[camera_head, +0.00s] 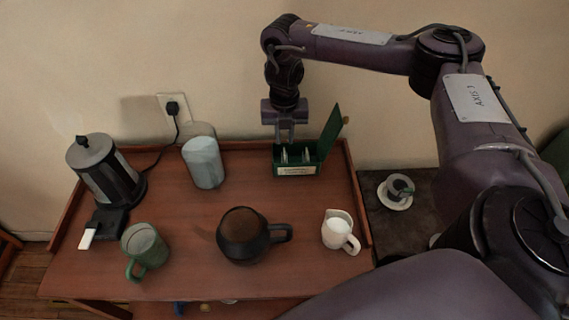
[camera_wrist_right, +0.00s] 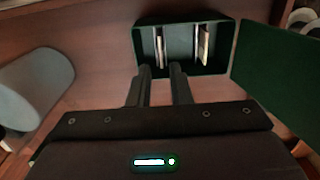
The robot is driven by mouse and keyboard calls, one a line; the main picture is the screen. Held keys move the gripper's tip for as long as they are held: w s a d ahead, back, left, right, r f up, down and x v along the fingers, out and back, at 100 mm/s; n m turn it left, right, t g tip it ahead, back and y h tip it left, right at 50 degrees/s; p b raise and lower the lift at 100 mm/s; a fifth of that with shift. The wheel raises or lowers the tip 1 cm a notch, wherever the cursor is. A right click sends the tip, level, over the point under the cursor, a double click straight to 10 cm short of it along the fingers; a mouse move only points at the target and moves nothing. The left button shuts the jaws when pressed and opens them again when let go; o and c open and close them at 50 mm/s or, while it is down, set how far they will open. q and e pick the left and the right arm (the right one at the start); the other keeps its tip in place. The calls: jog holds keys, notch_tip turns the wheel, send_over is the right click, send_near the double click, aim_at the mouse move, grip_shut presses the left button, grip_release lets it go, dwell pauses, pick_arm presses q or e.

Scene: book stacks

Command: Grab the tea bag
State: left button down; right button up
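A dark green tea box (camera_head: 297,170) stands at the back right of the wooden table, its lid (camera_head: 331,131) open to the right. In the right wrist view the box (camera_wrist_right: 180,72) shows thin upright tea bags, one on the left (camera_wrist_right: 159,46) and one on the right (camera_wrist_right: 204,44). My right gripper (camera_head: 285,141) points down just above the left part of the box. In the wrist view its two fingers (camera_wrist_right: 162,70) are apart with nothing seen gripped between them; the left tea bag lines up with the gap. My left gripper is not in view.
A pale cylinder (camera_head: 205,164), a kettle (camera_head: 104,172), a green mug (camera_head: 145,248), a dark teapot (camera_head: 243,236) and a white jug (camera_head: 339,230) stand on the table (camera_head: 185,215). The table has raised edges. A cup on a saucer (camera_head: 396,193) stands at the right.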

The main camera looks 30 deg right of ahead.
aim_at(284, 154)
notch_tip(284, 154, down, 7)
jog(key=shift+f+p, duration=0.2)
jog(key=shift+p, duration=0.1)
grip_shut()
